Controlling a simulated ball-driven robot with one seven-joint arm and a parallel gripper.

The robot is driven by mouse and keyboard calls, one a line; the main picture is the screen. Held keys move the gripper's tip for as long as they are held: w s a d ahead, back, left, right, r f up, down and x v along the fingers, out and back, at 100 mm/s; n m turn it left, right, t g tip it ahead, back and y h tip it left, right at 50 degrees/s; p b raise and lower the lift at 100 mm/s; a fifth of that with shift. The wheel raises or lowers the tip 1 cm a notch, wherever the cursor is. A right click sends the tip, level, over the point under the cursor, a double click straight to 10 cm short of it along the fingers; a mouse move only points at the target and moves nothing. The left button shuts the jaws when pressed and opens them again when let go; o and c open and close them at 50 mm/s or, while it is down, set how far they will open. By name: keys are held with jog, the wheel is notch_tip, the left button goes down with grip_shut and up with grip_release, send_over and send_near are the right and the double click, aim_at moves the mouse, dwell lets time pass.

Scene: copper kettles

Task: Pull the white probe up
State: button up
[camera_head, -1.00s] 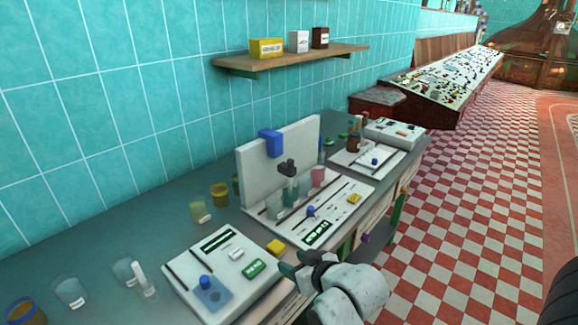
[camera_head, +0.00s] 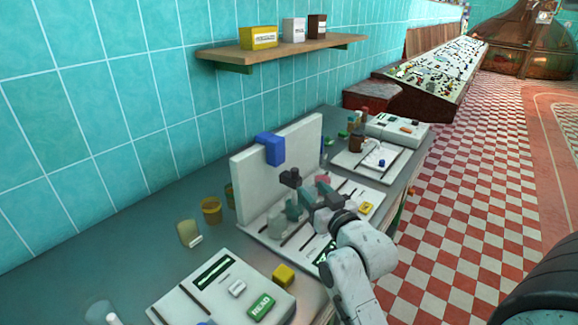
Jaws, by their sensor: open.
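A white stick-like piece, which looks like the white probe (camera_head: 113,319), shows only its upper end at the bottom left edge. The rest of it is cut off by the frame. My gripper (camera_head: 312,194) is over the middle instrument (camera_head: 258,238), well to the right of and farther back than that white piece. Its fingers are open beside a dark block (camera_head: 290,178) above a clear glass vessel (camera_head: 279,221). Whether they touch the block I cannot tell. A pink vessel (camera_head: 322,180) is partly hidden behind the fingers.
A tall white panel (camera_head: 250,185) with a blue block (camera_head: 270,148) stands behind my gripper. The front instrument has a green READ button (camera_head: 261,306). A yellow block (camera_head: 284,275), an amber jar (camera_head: 211,210) and a yellowish glass (camera_head: 189,231) stand nearby. A shelf (camera_head: 285,54) hangs above.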

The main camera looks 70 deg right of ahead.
aim_at(297, 173)
jog(key=p+x, duration=0.1)
jog(key=x, duration=0.9)
jog(key=shift+w+d+p, duration=0.2)
jog(key=shift+d+p, duration=0.05)
jog(key=shift+p, duration=0.1)
grip_shut()
